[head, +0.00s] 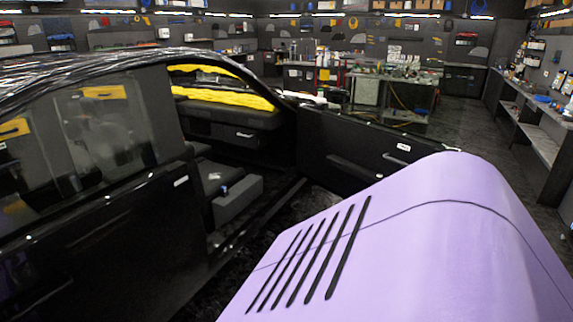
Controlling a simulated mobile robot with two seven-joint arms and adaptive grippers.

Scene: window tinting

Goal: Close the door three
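A black car (60,71) fills the left of the head view. One of its doors (350,145) stands wide open, swung out to the right from its hinge side near the dashboard. Its inner side faces me, with a pull handle (397,160) and a small white label (403,147) too small to read. A second door (100,235), nearer on the left, looks shut against the body and carries another small white label (181,181). Neither of my grippers is in view. A large purple surface in front hides the lower right end of the open door.
The door opening shows a dark seat, a grey box-like part (238,200) and yellow material (222,98). Behind the open door stands a cluttered workbench (392,90). Shelving (530,125) lines the right wall. Dark floor (465,125) is free between them.

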